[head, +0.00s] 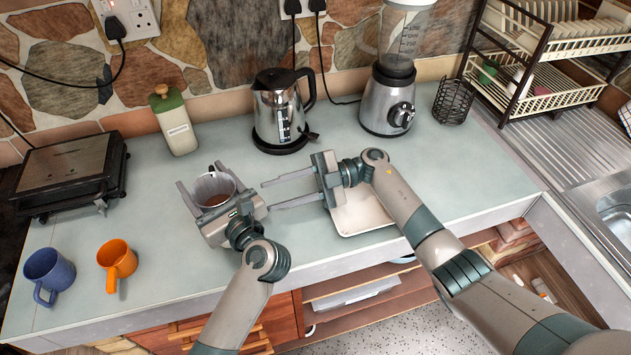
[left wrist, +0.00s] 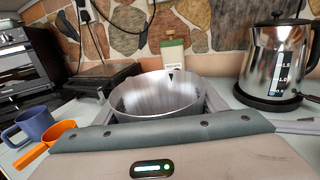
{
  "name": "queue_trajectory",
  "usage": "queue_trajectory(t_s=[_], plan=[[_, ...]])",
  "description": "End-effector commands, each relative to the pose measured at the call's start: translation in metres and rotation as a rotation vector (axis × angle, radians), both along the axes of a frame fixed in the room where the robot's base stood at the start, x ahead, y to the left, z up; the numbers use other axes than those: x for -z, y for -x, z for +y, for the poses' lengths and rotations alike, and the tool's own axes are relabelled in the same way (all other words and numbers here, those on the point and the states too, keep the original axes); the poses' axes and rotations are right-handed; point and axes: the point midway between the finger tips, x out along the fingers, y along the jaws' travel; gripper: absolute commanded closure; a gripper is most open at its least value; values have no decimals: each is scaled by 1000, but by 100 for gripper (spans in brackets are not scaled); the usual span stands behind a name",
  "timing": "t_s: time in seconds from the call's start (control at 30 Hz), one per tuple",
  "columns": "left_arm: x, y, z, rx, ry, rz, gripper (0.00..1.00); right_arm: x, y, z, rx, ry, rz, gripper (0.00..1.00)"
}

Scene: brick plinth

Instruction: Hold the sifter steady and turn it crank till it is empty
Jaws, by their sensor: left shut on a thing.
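The sifter (head: 214,187) is a small round metal cup with some brown stuff inside, upright over the counter. My left gripper (head: 203,190) is shut on it, one finger on each side. In the left wrist view the sifter (left wrist: 157,95) shows as an open metal cylinder between the fingers. Its crank cannot be made out in either view. My right gripper (head: 268,194) is open and empty, to the right of the sifter, with its fingers pointing left towards it. A white tray (head: 362,212) lies on the counter below my right gripper, partly hidden by it.
A grill (head: 72,172), a blue mug (head: 48,272) and an orange mug (head: 117,262) are at the left. A dish rack (head: 550,95) and a sink (head: 612,205) are at the right.

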Motion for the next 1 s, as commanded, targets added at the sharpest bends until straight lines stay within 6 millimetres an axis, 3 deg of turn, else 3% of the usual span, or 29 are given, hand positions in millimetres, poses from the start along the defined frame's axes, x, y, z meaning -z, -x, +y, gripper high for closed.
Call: queue_trajectory(t_s=[0.3, 0.5, 1.0], plan=[[2, 0, 0, 0, 0, 3, 63, 0, -19, -50, 1, 2, -2, 68], [2, 0, 0, 0, 0, 3, 63, 0, -27, -72, 0, 1, -2, 68], [1, 0, 0, 0, 0, 3, 63, 0, -30, -83, -1, 0, -3, 68]])
